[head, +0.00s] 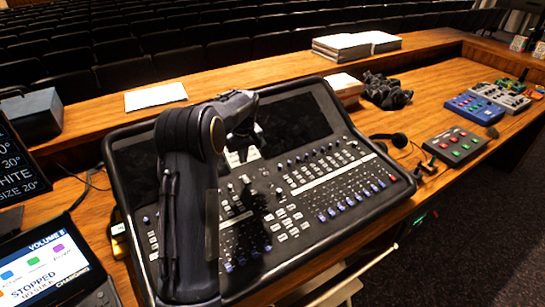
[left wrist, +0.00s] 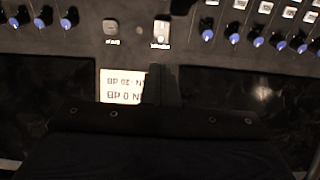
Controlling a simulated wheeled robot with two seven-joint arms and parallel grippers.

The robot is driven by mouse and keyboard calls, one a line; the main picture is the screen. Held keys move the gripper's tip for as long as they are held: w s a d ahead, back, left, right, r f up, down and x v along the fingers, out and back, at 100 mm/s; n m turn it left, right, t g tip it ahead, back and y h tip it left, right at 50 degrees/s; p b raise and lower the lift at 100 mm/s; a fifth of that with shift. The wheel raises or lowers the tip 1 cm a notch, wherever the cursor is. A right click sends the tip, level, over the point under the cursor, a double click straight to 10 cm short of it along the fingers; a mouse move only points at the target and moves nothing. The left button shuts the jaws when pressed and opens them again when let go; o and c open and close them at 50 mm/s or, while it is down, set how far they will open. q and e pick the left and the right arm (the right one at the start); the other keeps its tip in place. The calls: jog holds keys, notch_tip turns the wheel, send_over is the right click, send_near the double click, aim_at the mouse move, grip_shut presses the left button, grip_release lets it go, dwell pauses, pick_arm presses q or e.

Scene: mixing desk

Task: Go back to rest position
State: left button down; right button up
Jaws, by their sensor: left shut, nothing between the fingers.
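My left gripper (head: 242,148) is above the upper middle of the mixing desk (head: 128,222), just in front of its dark screen panel (head: 295,117). My black left arm comes up from the bottom of the head view and bends over the desk. The gripper is shut and empty. In the left wrist view its dark fingers (left wrist: 162,84) point toward a row of small switches and blue knobs. Whether the fingertips touch the desk cannot be told. My right gripper is not in view.
A tablet (head: 45,262) and dark screen stand at the left. A paper sheet (head: 156,95) lies on the ledge, with stacks of paper (head: 342,47) at the back. Seat rows lie beyond.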

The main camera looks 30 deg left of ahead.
pick_arm(q)
jog(key=s+d+r+m+t+h, duration=0.2)
jog(key=s+d+r+m, duration=0.1)
jog(key=s+d+r, duration=0.4)
jog(key=s+d+r+m+t+h, duration=0.15)
jog(key=s+d+r, duration=0.25)
jog(key=s+d, duration=0.4)
jog(key=s+d+f+m+h, duration=0.1)
jog(key=s+d+f+m, duration=0.1)
jog(key=s+d, duration=0.3)
jog(key=s+d+f+m+t+h, duration=0.1)
jog(key=s+d+m, duration=0.3)
jog(key=s, duration=0.8)
jog(key=shift+s+d+f+b, duration=0.2)
jog(key=shift+d+f+b, duration=0.2)
jog(key=shift+d, duration=0.75)
jog(key=shift+m, duration=0.25)
